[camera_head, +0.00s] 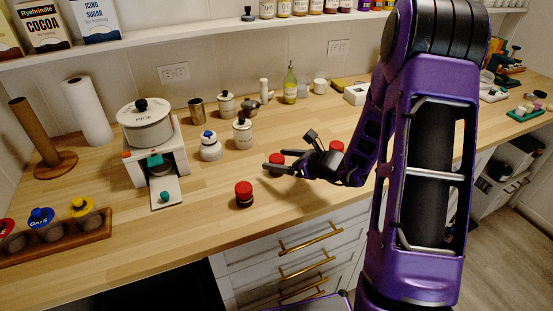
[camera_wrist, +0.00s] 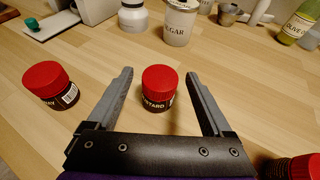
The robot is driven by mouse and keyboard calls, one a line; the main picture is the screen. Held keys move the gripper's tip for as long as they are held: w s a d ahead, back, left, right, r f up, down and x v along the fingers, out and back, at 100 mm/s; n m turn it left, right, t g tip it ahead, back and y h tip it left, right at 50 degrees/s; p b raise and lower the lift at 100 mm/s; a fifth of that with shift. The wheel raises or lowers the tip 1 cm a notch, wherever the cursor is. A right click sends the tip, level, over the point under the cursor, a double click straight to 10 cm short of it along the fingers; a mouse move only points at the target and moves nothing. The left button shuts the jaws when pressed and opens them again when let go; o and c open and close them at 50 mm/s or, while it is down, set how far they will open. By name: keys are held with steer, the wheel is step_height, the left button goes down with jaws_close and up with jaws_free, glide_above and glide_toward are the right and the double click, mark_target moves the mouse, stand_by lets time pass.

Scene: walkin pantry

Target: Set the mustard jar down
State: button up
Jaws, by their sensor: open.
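The mustard jar (camera_wrist: 157,90) has a red lid and a dark label reading "STARD", partly cut off from view. It appears upright on the wooden counter (camera_head: 215,222). In the head view, the jar (camera_head: 276,158) shows between my fingers. My gripper (camera_wrist: 160,74) is open, one finger on each side of the jar, with a visible gap on both sides. In the head view, my gripper (camera_head: 274,161) is low over the counter, pointing left. The jar's lower part is partly hidden by a finger there.
A similar red-lidded jar (camera_head: 243,194) stands left of my gripper, and another (camera_head: 336,147) stands close behind it. A sugar canister (camera_wrist: 180,22) and an oil bottle (camera_head: 290,86) stand farther back. Bare counter lies between the jars.

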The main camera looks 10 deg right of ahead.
steer(key=v, duration=1)
steer(key=shift+s+d+r, duration=0.15)
steer(key=shift+s, duration=0.05)
